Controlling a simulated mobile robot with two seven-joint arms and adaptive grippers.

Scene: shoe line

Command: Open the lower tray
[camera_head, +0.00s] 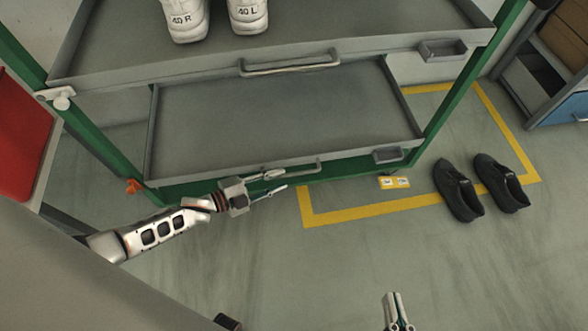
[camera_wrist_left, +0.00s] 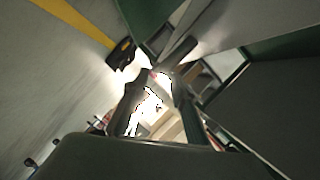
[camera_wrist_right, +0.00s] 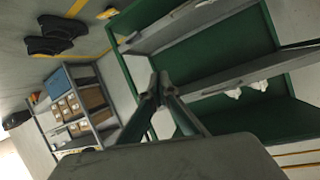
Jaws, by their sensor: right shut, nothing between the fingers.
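The lower tray (camera_head: 285,115) is a grey, empty tray in the green rack, below the upper tray. Its bar handle (camera_head: 308,165) runs along the front edge. My left gripper (camera_head: 279,181) is at the left part of this handle with its fingers apart. I cannot tell whether the handle lies between the fingers. In the left wrist view the open fingers (camera_wrist_left: 158,82) show against a glaring, unclear background. My right gripper (camera_head: 397,298) is shut and empty over the floor, well in front of the rack; its closed fingers also show in the right wrist view (camera_wrist_right: 160,85).
The upper tray (camera_head: 150,65) holds white shoes (camera_head: 248,14). Black shoes (camera_head: 459,190) stand on the floor at the right, by a yellow floor line (camera_head: 370,211) and a yellow label (camera_head: 394,182). A shelf unit (camera_head: 530,85) is at the far right. The floor before the rack is clear.

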